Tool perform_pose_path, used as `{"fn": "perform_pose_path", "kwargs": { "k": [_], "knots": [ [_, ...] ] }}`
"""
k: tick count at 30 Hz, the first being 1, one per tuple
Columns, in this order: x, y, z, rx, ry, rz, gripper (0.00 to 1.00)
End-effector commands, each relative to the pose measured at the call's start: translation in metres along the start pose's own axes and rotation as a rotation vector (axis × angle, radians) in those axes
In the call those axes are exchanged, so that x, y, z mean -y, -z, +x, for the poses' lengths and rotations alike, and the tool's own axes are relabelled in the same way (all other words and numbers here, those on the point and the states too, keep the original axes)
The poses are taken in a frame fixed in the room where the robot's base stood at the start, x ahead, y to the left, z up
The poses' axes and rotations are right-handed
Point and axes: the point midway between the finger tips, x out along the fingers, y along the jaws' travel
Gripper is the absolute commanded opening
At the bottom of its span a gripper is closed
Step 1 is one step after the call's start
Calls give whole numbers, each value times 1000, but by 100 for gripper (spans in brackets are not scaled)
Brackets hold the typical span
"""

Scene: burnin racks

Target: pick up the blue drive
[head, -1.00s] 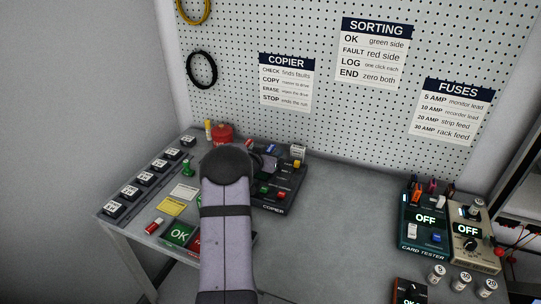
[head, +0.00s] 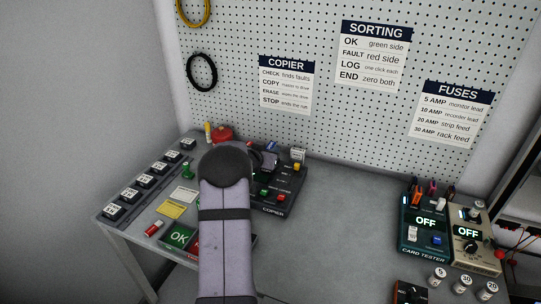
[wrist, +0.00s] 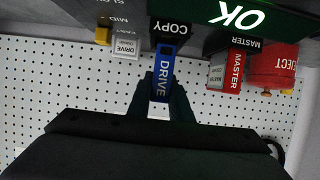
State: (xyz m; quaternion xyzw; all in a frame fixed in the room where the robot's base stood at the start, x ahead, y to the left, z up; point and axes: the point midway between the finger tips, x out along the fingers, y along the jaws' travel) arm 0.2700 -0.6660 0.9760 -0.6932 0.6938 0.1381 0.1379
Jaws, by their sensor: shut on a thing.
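The blue drive (wrist: 164,75) is a slim block marked DRIVE. In the wrist view it lies between the two fingers of my gripper (wrist: 162,98), which is shut on it. The drive's far end is close to the COPY label (wrist: 171,27) on the copier; I cannot tell whether it is still seated there. In the head view a small blue piece shows at the back of the copier (head: 283,190), beyond my arm.
A red drive marked MASTER (wrist: 235,70) is right of the blue drive in the wrist view, near a red container (wrist: 272,68). In the head view, a card tester (head: 424,222) stands right; the middle bench is clear.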

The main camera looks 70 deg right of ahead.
Motion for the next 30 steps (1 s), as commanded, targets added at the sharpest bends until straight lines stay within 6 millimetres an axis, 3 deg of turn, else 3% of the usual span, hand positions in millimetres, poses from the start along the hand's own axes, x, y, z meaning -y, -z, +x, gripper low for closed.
{"fn": "perform_pose_path", "kwargs": {
  "k": [6,13,24,30],
  "knots": [
    [0,38,-16,-4,1,2,0],
    [0,66,-27,-3,1,2,0],
    [2,72,-30,0,4,-1,0],
    [28,68,-38,-1,40,-16,0]
  ]
}}
